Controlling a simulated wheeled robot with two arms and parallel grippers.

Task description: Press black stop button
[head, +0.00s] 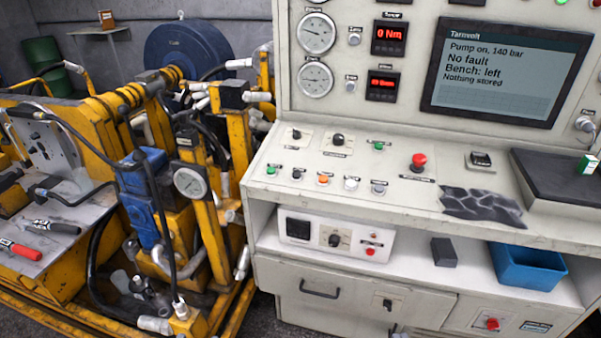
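A small black button (297,174) sits in the front row of the sloped control desk (330,160), between a green button (271,170) and an orange button (323,179). Its label is too small to read. A white button (351,184) and a grey button (379,187) continue the row to the right. The screen (507,72) above reads "Pump on, 140 bar", "No fault", "Bench: left", "Nothing stored". Neither of my grippers shows in the head view.
A red mushroom button (418,161), a black knob (338,139) and another green button (378,146) stand behind the row. A dark patterned cloth-like patch (482,205) lies right. Below are a blue bin (527,267) and dark block (444,252). Yellow machinery (205,210) stands left.

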